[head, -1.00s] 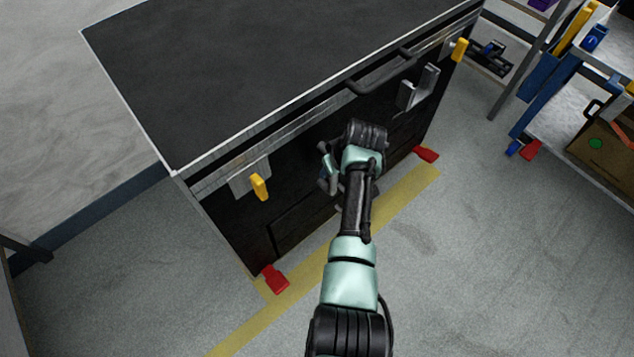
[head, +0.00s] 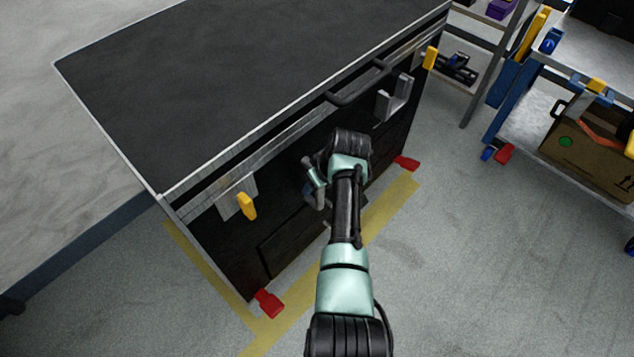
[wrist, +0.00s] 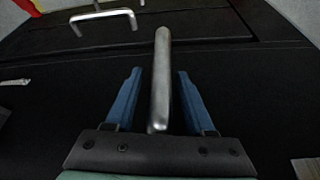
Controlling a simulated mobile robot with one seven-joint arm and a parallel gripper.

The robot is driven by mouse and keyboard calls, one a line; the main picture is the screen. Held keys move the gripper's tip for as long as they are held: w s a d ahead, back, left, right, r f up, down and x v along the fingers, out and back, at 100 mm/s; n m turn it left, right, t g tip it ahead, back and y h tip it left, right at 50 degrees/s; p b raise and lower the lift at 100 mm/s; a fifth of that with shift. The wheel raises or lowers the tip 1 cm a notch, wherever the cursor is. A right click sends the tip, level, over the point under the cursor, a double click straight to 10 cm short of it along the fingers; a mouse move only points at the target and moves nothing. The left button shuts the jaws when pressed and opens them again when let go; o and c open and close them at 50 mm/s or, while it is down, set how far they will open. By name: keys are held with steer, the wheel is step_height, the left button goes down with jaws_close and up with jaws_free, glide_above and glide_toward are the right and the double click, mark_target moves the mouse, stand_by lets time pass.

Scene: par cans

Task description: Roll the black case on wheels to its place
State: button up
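The black case (head: 240,85) is large, with a flat black top and metal edges. It stands upright on the floor, with yellow latches (head: 247,206), a black bar handle (head: 356,84) and red pedals (head: 269,303) at its low corners. My gripper (head: 318,190) is at the middle of the case's front, below the bar handle. In the wrist view, my gripper (wrist: 158,85) is open, its blue fingers on either side of a metal bar (wrist: 161,75) with gaps beside it. The head view hides much of the fingers behind my wrist.
Yellow floor tape (head: 385,208) runs along the case's front and left side. A shelf cart (head: 510,122) with a brown box (head: 590,140) stands at the right. A wall with a dark base strip (head: 85,242) is at the left. Floor at the lower right is clear.

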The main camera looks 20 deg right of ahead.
steer(key=p+v, duration=0.5)
steer(key=v, duration=0.8)
steer(key=shift+p, duration=0.35)
steer(key=shift+a, duration=0.1)
